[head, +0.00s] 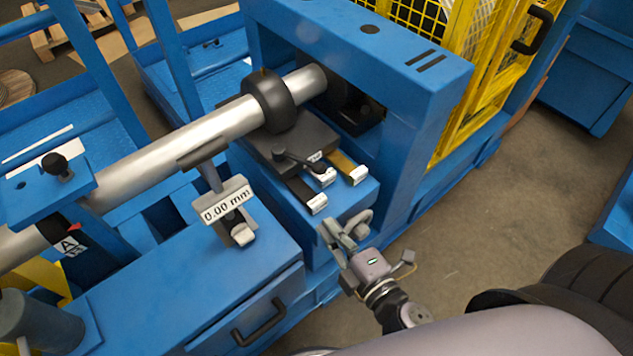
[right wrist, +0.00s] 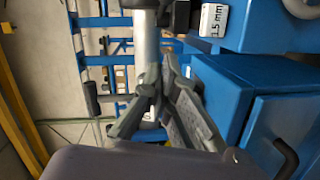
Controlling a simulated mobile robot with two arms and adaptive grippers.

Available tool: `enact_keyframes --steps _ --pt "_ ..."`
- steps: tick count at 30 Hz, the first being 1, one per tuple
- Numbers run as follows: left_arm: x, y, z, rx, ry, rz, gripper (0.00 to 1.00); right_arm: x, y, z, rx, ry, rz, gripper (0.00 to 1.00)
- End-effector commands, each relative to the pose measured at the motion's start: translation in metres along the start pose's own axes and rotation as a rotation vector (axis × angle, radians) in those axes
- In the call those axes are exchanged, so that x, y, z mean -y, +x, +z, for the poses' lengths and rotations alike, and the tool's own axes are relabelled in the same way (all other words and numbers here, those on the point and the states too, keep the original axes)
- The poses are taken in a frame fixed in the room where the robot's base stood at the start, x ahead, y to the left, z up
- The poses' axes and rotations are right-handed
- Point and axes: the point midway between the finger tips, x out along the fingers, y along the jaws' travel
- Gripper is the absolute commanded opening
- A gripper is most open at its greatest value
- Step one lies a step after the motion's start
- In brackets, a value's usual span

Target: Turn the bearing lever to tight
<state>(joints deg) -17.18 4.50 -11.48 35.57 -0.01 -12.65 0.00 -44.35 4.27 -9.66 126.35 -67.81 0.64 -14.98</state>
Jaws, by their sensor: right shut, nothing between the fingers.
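The bearing block (head: 290,135) is dark and sits under the silver shaft (head: 190,140), below a black collar (head: 272,100). A small dark lever (head: 298,160) with a round black pivot end and a pale tip lies on its top, near a small tag whose text I cannot read. A brass-coloured bar (head: 341,162) and a dark bar (head: 302,190), both with white ends, stick out at the front. My right gripper (head: 340,236) is shut and empty, in front of the block and apart from the lever. Its closed fingers show in the right wrist view (right wrist: 150,112). My left gripper is out of view.
A gauge reading 0.00 mm (head: 227,203) stands left of the block. The blue frame (head: 425,95) rises behind and right of it. A yellow mesh guard (head: 470,50) is farther back. Bare floor (head: 490,200) lies to the right.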

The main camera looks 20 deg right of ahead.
Motion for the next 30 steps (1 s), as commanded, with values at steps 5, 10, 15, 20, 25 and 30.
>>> enact_keyframes --steps 5,10,15,20,25,30 --pt "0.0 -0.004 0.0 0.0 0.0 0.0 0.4 -0.007 0.003 0.004 0.038 -0.055 0.006 0.0" --pt "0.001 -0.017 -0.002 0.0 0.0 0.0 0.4 -0.01 0.025 0.004 0.034 -0.057 0.008 0.0" --pt "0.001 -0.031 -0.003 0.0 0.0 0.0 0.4 -0.01 0.061 0.005 0.033 -0.055 0.008 0.0" --pt "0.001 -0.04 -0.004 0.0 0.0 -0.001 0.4 -0.009 0.094 0.006 0.034 -0.054 0.007 0.0" --pt "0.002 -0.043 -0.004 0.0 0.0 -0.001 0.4 -0.008 0.114 0.023 0.034 -0.054 0.006 0.0" --pt "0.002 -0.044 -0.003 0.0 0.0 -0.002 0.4 -0.007 0.123 0.034 0.034 -0.052 0.005 0.0"
